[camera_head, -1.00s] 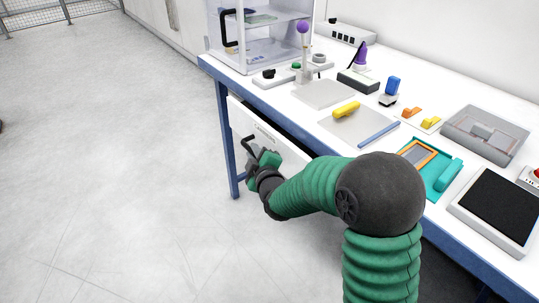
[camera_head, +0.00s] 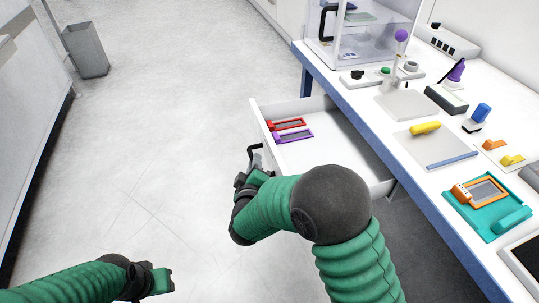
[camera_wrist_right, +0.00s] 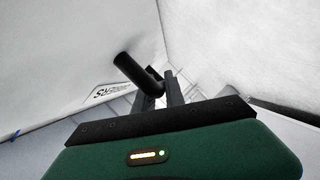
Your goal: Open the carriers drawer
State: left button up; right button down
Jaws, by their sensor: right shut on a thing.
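The carriers drawer (camera_head: 333,142) stands pulled out from under the bench in the head view. A red carrier (camera_head: 287,125) and a purple carrier (camera_head: 293,136) lie inside it near its left end. My right gripper (camera_head: 254,172) is at the drawer's front, shut on the black handle (camera_head: 254,149). In the right wrist view the handle (camera_wrist_right: 136,73) meets the dark fingers (camera_wrist_right: 168,92) beside the white drawer front with its partly visible label. My left gripper (camera_head: 163,281) is low at the left over the floor, apart from everything; its jaws are too small to judge.
The bench (camera_head: 371,104) holds a clear cabinet (camera_head: 366,32), a yellow piece (camera_head: 425,128) on a plate, a teal tray (camera_head: 478,222) with an orange frame, and several small tools. A grey bin (camera_head: 86,50) stands at the back left. The floor before the drawer is clear.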

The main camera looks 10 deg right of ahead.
jog(key=shift+s+a+f, duration=0.2)
jog(key=shift+a+f, duration=0.15)
jog(key=shift+a, duration=0.25)
jog(key=c, duration=1.4)
grip_release()
jog(key=shift+w, duration=0.15)
jog(key=shift+d+r, duration=0.1)
jog(key=shift+r, duration=0.05)
jog(key=shift+r, duration=0.1)
